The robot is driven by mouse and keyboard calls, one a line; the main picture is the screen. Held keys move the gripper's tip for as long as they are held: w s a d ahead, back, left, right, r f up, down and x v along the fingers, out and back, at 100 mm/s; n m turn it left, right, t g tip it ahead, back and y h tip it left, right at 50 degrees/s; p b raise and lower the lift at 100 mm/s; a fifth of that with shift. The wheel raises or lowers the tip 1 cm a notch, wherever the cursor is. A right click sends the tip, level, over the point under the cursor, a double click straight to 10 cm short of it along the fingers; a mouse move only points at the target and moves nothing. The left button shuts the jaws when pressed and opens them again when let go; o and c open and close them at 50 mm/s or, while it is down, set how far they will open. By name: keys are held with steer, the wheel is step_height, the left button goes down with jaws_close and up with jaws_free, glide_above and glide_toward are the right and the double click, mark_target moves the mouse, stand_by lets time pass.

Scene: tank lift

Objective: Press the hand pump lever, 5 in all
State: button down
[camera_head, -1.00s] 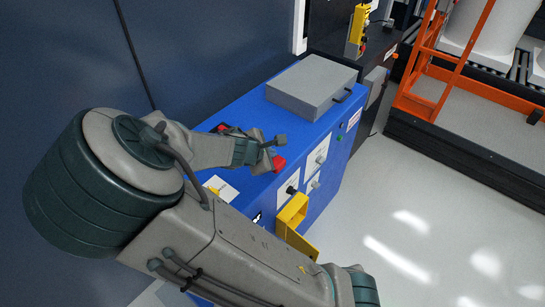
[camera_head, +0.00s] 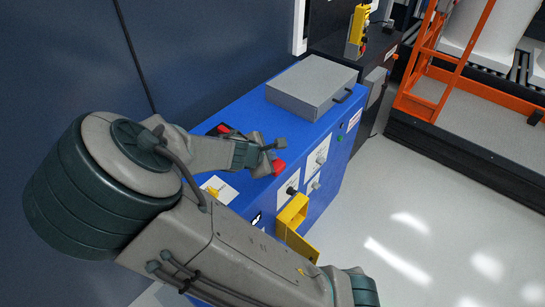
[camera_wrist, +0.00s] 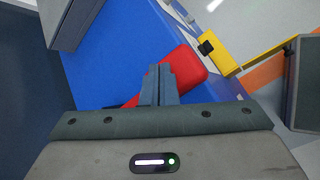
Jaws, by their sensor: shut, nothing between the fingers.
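The red lever, which looks like the hand pump lever, shows its rounded end (camera_head: 279,167) past my gripper on top of the blue cabinet (camera_head: 243,113). In the wrist view the red lever (camera_wrist: 192,66) lies just beyond and beside my fingertips. My gripper (camera_head: 266,158) is over the lever with its fingers together and nothing held. In the wrist view the shut fingers (camera_wrist: 159,82) overlap the lever in the picture. I cannot tell for sure whether they touch it. My wrist hides the middle of the lever.
A grey box (camera_head: 311,87) sits on the cabinet's far end. A yellow bracket (camera_head: 293,213) juts from the cabinet's front, near knobs and labels. A dark wall (camera_head: 60,60) stands at left. Orange railing (camera_head: 447,60) stands at back right. The pale floor at right is clear.

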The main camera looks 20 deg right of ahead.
steer(key=shift+f+b, duration=0.9)
steer(key=shift+f, duration=0.45)
stand_by(0.9)
stand_by(0.5)
steer(key=shift+r+p, duration=2.65)
steer(key=shift+r, duration=0.15)
step_height(320, 180, up, 5)
steer(key=p, duration=0.5)
stand_by(0.9)
